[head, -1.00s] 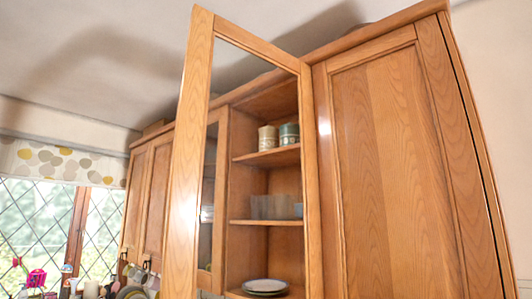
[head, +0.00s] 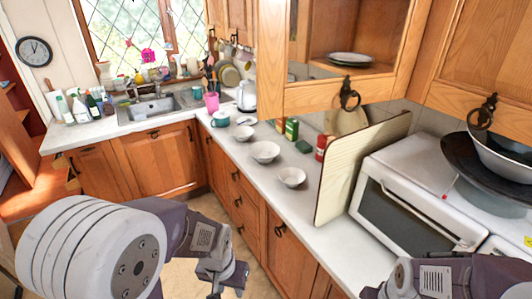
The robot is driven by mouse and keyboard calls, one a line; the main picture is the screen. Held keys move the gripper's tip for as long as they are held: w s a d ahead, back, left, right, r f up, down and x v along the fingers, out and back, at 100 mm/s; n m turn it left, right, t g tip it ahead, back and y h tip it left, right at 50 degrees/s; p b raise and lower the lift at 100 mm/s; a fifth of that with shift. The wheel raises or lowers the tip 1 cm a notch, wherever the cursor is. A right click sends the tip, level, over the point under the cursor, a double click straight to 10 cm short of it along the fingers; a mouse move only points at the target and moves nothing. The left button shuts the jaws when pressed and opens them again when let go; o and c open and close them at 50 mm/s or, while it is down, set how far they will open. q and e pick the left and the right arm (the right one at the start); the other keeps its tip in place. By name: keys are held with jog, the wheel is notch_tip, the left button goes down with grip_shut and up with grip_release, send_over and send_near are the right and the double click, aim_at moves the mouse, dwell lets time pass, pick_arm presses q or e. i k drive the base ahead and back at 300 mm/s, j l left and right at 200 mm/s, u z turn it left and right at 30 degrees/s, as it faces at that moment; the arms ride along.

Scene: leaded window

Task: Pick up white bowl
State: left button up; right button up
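Several white bowls stand upright on the white counter: one nearest me (head: 291,178), a wider one (head: 264,152) behind it, and a smaller one (head: 244,133) farther back. Which is the task's bowl, I cannot tell. My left gripper (head: 224,279) is at the bottom centre, in front of the drawers and apart from the bowls. Its fingers are too unclear to tell open from shut. My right arm shows at the bottom right edge; its fingers are not visible.
Jars and a green cup (head: 220,118) stand near the bowls.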

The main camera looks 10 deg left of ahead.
aim_at(264, 152)
jog(key=i+j+z, duration=0.1)
jog(key=j, duration=0.3)
jog(key=i+j+z, duration=0.1)
jog(key=j, duration=0.35)
jog(key=i+j, duration=0.2)
jog(key=j, duration=0.2)
jog(key=i+j+z, duration=0.15)
jog(key=j, duration=0.3)
jog(key=j+z, duration=0.1)
jog(key=j, duration=0.3)
jog(key=i+j+z, duration=0.1)
jog(key=j, duration=0.2)
jog(key=i+j, duration=0.2)
jog(key=j, duration=0.15)
jog(key=i+j+z, duration=0.15)
jog(key=i+j, duration=0.15)
jog(key=j, duration=0.35)
jog(key=i+j+z, duration=0.15)
jog(key=j, duration=0.2)
jog(key=i+j, duration=0.1)
jog(key=j, duration=0.25)
jog(key=i+j+z, duration=0.1)
jog(key=i, duration=0.1)
